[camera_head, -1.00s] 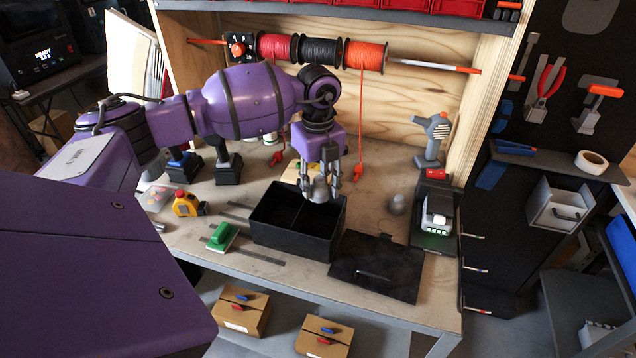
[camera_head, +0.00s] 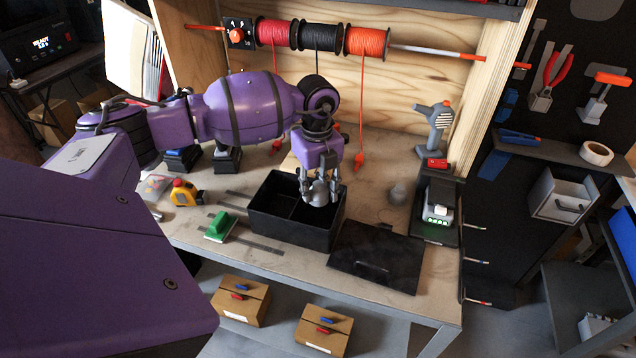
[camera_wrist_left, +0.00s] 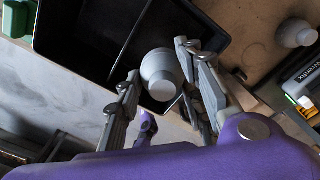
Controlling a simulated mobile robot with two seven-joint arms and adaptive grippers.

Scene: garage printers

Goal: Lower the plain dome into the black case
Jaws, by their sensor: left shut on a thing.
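The plain grey dome (camera_head: 319,191) is held between the fingers of my left gripper (camera_head: 320,186), which is shut on it. The dome also shows in the left wrist view (camera_wrist_left: 162,72) between the two fingers. The open black case (camera_head: 290,232) stands on the workbench, with a divider inside that splits it into compartments. The dome is over the right part of the case, near its rim; I cannot tell its exact height. In the wrist view the case (camera_wrist_left: 75,55) lies behind and left of the dome. My right gripper is not in view.
A second grey dome (camera_head: 397,194) stands on the bench right of the case. The flat black lid (camera_head: 375,262) lies at front right. A grey tool (camera_head: 435,125) stands at back right.

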